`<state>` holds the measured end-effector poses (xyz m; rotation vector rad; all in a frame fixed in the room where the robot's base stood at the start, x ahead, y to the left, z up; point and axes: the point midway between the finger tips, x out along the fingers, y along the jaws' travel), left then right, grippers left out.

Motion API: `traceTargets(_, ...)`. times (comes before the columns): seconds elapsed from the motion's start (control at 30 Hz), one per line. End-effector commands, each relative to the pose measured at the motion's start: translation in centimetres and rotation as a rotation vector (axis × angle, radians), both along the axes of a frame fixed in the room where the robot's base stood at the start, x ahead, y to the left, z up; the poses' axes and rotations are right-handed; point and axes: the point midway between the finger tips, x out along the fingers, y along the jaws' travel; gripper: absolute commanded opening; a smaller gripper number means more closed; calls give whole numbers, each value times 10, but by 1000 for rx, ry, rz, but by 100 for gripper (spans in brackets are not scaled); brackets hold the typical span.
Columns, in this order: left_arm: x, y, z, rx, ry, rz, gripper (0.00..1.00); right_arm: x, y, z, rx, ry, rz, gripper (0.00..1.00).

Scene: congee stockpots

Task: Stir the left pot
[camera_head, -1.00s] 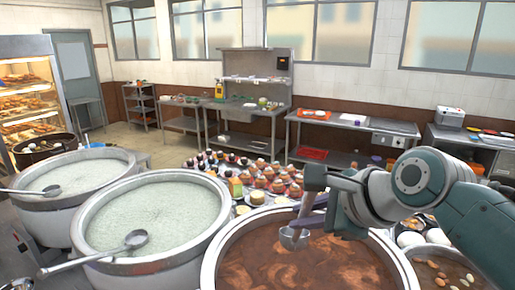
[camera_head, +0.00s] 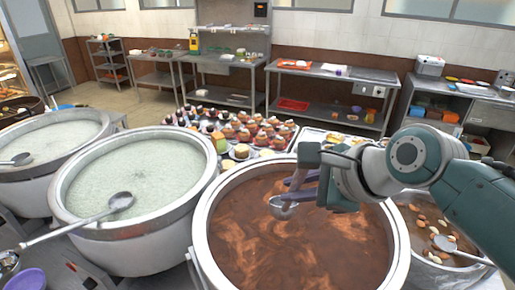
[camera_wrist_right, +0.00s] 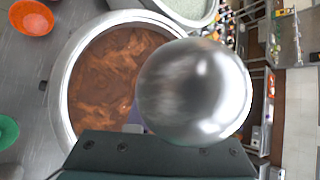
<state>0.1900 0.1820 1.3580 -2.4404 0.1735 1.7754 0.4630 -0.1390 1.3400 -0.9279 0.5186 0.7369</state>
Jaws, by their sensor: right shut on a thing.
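Two pots of pale congee stand at the left: a far-left pot (camera_head: 45,148) and a middle-left pot (camera_head: 130,180). Each has a ladle resting across its rim, such as the near ladle (camera_head: 120,202). My right gripper (camera_head: 303,183) is over the pot of brown liquid (camera_head: 300,245), shut on a ladle. This ladle's round metal bowl (camera_head: 283,207) hangs over the brown liquid; I cannot tell whether it touches it. In the right wrist view the ladle bowl (camera_wrist_right: 193,92) is large and hides part of the brown pot (camera_wrist_right: 105,80). My left gripper is not in view.
A pot of nut-like pieces (camera_head: 425,222) with a ladle stands at the right. A tray of pastries (camera_head: 240,130) lies behind the pots. A purple bowl (camera_head: 25,280) is at lower left. Metal work tables (camera_head: 330,75) line the back wall, with open floor before them.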

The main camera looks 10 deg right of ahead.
Motion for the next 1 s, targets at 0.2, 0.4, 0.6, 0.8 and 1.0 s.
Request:
traceTargets(0.2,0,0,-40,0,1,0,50,0,0,-35,-2,-3,1,0)
traceTargets(0.4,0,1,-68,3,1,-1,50,0,0,-60,-1,-2,1,0)
traceTargets(0.6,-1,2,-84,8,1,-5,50,0,0,-86,1,0,-1,0)
traceTargets(0.8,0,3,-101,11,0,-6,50,0,0,-110,1,0,1,0)
traceTargets(1.0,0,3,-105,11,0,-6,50,1,0,-117,1,-3,0,0)
